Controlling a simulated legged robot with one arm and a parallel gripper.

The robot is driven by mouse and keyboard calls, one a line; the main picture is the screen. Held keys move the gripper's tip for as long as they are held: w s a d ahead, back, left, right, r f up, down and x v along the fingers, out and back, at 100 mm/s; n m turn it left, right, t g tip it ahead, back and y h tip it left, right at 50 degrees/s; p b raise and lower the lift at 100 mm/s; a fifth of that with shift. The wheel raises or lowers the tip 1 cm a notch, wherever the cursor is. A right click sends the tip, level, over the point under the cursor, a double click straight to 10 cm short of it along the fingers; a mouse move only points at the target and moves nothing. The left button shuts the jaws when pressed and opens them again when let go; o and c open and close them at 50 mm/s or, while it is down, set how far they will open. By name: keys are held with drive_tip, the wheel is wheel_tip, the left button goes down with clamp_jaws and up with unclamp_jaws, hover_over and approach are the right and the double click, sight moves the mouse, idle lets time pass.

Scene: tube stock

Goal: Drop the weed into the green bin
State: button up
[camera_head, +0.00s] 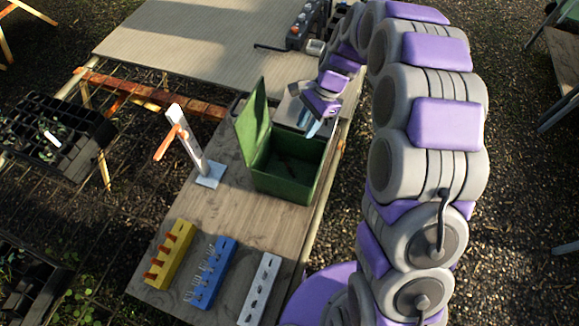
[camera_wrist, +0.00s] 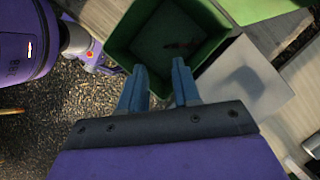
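The green bin (camera_head: 285,185) stands on the wooden table with its lid (camera_head: 252,122) swung open to the left. In the wrist view, the bin (camera_wrist: 120,38) lies just beyond my fingertips. A small reddish-brown thing (camera_wrist: 182,45) lies on its floor, and it shows dimly in the head view too; I cannot tell for sure that it is the weed. My gripper (camera_head: 312,128) is over the bin's far edge, fingers pointing down. In the wrist view my gripper (camera_wrist: 160,75) has its blue fingers apart, with nothing between them.
A white stand with an orange arm (camera_head: 185,140) is left of the bin. Yellow (camera_head: 170,255), blue (camera_head: 210,272) and grey (camera_head: 260,290) slotted blocks lie at the table's near end. A pale plate (camera_head: 288,112) is behind the bin. Bare wood lies between the bin and blocks.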

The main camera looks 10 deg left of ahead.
drive_tip(key=p+v, duration=0.1)
drive_tip(key=v, duration=0.7)
drive_tip(key=s+d+r+n+h, duration=0.1)
drive_tip(key=s+d+r+n, duration=0.1)
drive_tip(key=s+d+r, duration=0.4)
drive_tip(key=s+d+r+n, duration=0.2)
drive_tip(key=s+d, duration=0.1)
drive_tip(key=s, duration=0.5)
drive_tip(key=s+d+n+h, duration=0.1)
drive_tip(key=s+d, duration=0.3)
drive_tip(key=s, duration=0.6)
drive_tip(key=s+d+n+t+h, duration=0.1)
drive_tip(key=s+d+n, duration=0.3)
drive_tip(key=s, duration=0.6)
drive_tip(key=shift+s+d+f, duration=0.25)
drive_tip(key=shift+s+d, duration=0.1)
drive_tip(key=shift+d, duration=0.05)
